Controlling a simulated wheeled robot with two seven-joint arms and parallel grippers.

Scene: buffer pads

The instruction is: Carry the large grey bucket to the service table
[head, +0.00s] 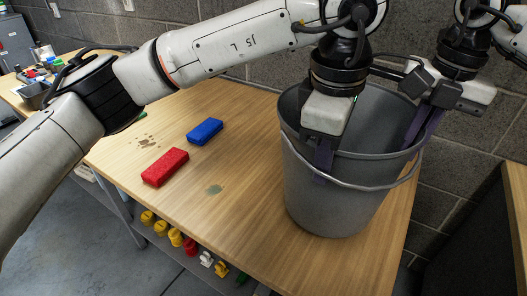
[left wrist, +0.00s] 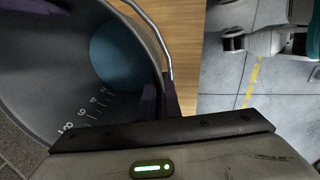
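The large grey bucket (head: 335,205) stands upright at the right end of the wooden table, its wire handle hanging across the front. My left gripper (head: 325,155) is at its near rim, with a purple finger outside the wall. In the left wrist view, fingers lie on both sides of the bucket wall (left wrist: 60,75), so it appears shut on the rim. My right gripper (head: 422,125) straddles the far right rim and also appears shut on it. Inside, a bluish round area and scale numbers show; I cannot tell whether the blue is the bottom or contents.
The wooden table (head: 235,215) also holds a red block (head: 165,167) and a blue block (head: 205,131), left of the bucket. Yellow, red and white items sit on a shelf below. Another table (head: 75,62) with small items is at far left. A block wall stands close behind.

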